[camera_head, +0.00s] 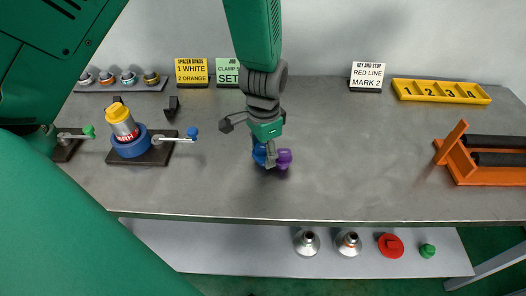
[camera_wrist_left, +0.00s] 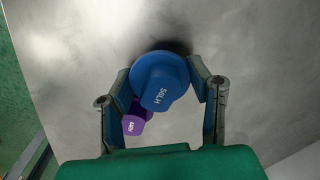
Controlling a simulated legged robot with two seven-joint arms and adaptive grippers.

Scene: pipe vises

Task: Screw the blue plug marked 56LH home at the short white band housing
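The blue plug (camera_wrist_left: 160,82) marked 56LH sits between the fingers of my left gripper (camera_wrist_left: 161,72) in the left wrist view. Both fingertips appear to touch its wide flange. In the head view the blue plug (camera_head: 259,154) is partly hidden by a finger of the left gripper (camera_head: 267,155), low over the middle of the table. A smaller purple plug (camera_wrist_left: 135,118) is right beside it, partly covered. A yellow-topped housing (camera_head: 122,122) with a red band stands upright in a blue-ringed vise (camera_head: 131,147) at left. I cannot make out a white band housing. My right gripper is not in view.
A second vise (camera_head: 67,146) at far left is partly hidden by my arm. Several small fittings (camera_head: 129,79) stand on a rack behind. Sign cards (camera_head: 191,72), a yellow numbered tray (camera_head: 440,91) and an orange rack (camera_head: 463,165) edge the table. Its centre right is clear.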

